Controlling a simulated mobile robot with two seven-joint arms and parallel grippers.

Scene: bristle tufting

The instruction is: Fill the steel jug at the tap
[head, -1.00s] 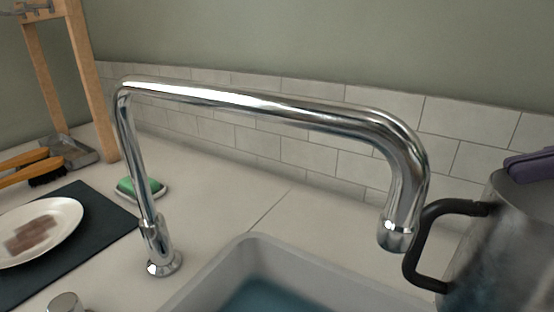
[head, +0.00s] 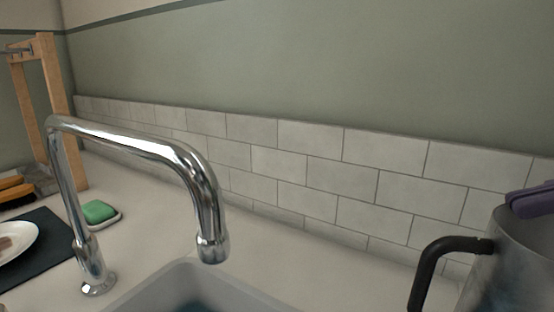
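The steel jug (head: 500,270) is at the lower right, cut off by the picture edge, with its black handle (head: 432,268) towards the left. The purple finger of my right gripper (head: 532,201) is at the jug's rim; the rest of this gripper is out of the picture. The jug moves along with it, so it appears shut on the jug. The chrome tap (head: 140,145) arches over the sink, and its spout end (head: 212,248) is well left of the jug, apart from it. No water stream shows. The jug's inside is hidden. My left gripper is not in view.
The grey sink (head: 190,278) lies below the spout. At left are a green sponge (head: 100,211) on a dish, a white plate (head: 15,243) on a dark mat (head: 55,255), brushes and a wooden rack (head: 60,90). A tiled wall (head: 310,180) closes the back.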

